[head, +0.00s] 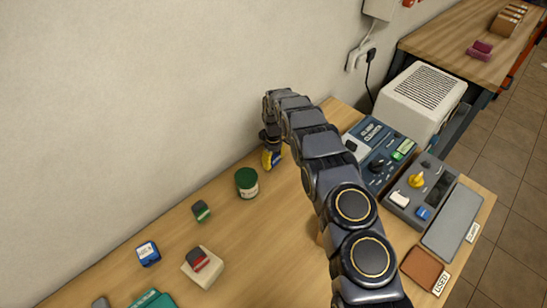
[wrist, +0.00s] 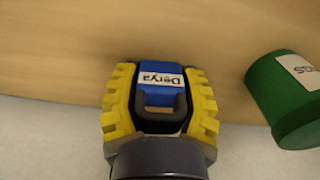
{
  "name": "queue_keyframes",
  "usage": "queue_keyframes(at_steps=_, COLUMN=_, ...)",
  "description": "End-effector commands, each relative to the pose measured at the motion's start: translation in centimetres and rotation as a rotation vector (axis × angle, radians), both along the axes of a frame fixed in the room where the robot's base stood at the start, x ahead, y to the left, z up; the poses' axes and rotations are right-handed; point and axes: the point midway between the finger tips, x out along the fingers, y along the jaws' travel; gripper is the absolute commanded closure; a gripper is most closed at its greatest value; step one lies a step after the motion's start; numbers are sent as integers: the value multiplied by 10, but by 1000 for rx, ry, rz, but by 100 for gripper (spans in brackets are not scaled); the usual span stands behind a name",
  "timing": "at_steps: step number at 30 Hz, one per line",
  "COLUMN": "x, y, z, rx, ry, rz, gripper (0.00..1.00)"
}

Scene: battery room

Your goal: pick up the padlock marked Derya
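The padlock marked Derya (wrist: 160,98) has a blue body, a white name label and a dark grey shackle. In the wrist view it sits between the yellow-ridged fingers of my gripper (wrist: 159,76), with the dark inner pads against both its sides. The shackle points toward the bottom of that view. In the head view my gripper (head: 271,159) is low by the wall, at the back of the wooden table; the padlock is mostly hidden there. I cannot tell whether it touches the table.
A green can (head: 247,183) stands close to my gripper; it also shows in the wrist view (wrist: 285,100). Left of it are a green padlock (head: 201,212), a blue one (head: 148,254) and a red one on a white block (head: 203,270). Chargers (head: 380,150) stand right.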

Motion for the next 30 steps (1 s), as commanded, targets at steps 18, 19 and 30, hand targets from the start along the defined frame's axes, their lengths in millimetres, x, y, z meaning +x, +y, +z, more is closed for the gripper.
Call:
queue_keyframes(at_steps=18, x=1, y=-1, z=11, rx=0, ry=-1, rz=-1, gripper=90)
queue_keyframes(at_steps=19, x=1, y=-1, z=14, rx=0, ry=-2, rz=-1, gripper=90)
queue_keyframes(at_steps=30, x=-31, y=-7, z=71, rx=-1, ry=-3, rz=-1, gripper=90)
